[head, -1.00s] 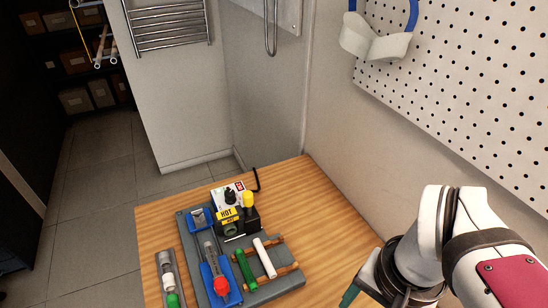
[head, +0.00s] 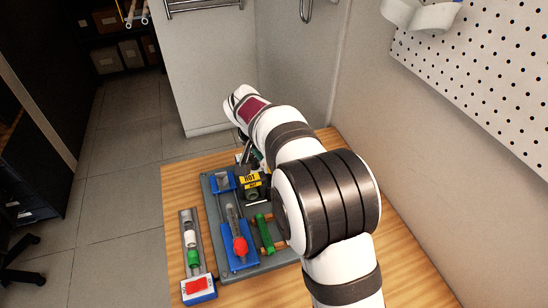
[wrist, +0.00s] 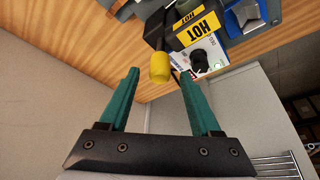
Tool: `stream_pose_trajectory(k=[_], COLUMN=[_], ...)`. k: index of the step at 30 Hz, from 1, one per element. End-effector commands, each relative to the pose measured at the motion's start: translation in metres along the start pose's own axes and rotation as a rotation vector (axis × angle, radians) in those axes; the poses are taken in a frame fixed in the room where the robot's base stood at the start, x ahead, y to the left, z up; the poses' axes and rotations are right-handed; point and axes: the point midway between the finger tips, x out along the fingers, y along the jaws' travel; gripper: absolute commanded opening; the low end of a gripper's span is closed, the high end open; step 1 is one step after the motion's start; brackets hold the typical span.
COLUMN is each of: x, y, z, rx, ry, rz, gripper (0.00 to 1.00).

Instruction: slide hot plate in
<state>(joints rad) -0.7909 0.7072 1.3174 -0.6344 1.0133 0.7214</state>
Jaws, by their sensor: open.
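The hot plate (head: 251,181) is a black block with yellow HOT labels and a white control panel with a dial. It stands on a grey base board (head: 212,222) and is partly hidden by my arm in the head view. In the wrist view the hot plate (wrist: 193,28) is at the top, with its yellow knob (wrist: 160,66) low on its left. My gripper (wrist: 156,72) is open with teal fingers. The yellow knob shows between the fingertips; I cannot tell whether they touch it.
Blue clamps, one with a red knob (head: 240,246), are on the board. A green tube (head: 265,233) lies beside them. A narrow rack (head: 193,250) with white and green pieces stands left. A wall and pegboard (head: 470,75) border the right.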

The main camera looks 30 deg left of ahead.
Motion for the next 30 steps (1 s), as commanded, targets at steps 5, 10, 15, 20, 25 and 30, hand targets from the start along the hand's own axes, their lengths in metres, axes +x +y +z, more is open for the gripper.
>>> stream_pose_trajectory(k=[5,10,15,20,25,30], x=[0.021,0.024,0.024,0.024,0.023,0.023], y=[0.0,0.0,0.0,0.0,0.0,0.0], z=[0.0,0.0,0.0,0.0,0.0,0.0], rx=[0.0,0.0,0.0,0.0,0.0,0.0], ry=[0.0,0.0,0.0,0.0,0.0,0.0], rz=[0.0,0.0,-0.001,-0.001,-0.001,-0.001], gripper=[0.64,0.64,0.59,0.3,0.0,0.0])
